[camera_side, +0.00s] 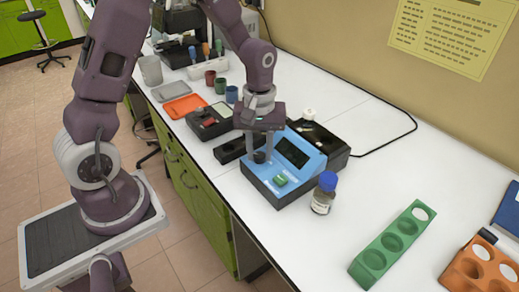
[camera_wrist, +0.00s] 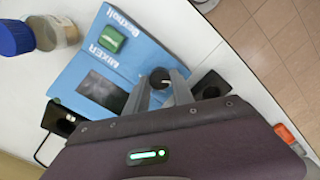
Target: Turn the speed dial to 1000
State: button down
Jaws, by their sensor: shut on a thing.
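A blue mixer (camera_side: 292,168) stands on the white bench, with a dark display and a green button (camera_side: 281,180) on its front part. It also shows in the wrist view (camera_wrist: 136,50), with the green button (camera_wrist: 110,39) near its top. A black round dial (camera_side: 259,157) sits on its left side, and it shows in the wrist view (camera_wrist: 160,76) between my fingertips. My gripper (camera_side: 259,150) comes down from above and is shut on the dial. The dial's markings and setting cannot be read.
A bottle with a blue cap (camera_side: 323,193) stands close to the mixer's right side. A black box (camera_side: 322,144) is behind it and a dark device (camera_side: 209,121) to its left. A green rack (camera_side: 391,244) and an orange rack (camera_side: 483,265) are further right.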

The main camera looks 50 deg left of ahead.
aim_at(260, 154)
jog(key=m, duration=0.4)
jog(key=shift+m, duration=0.3)
jog(key=m, duration=0.3)
jog(key=shift+m, duration=0.3)
jog(key=m, duration=0.3)
jog(key=shift+m, duration=2.1)
jog(key=c, duration=1.1)
grip_release()
notch_tip(260, 154, up, 7)
jog(key=shift+r, duration=0.1)
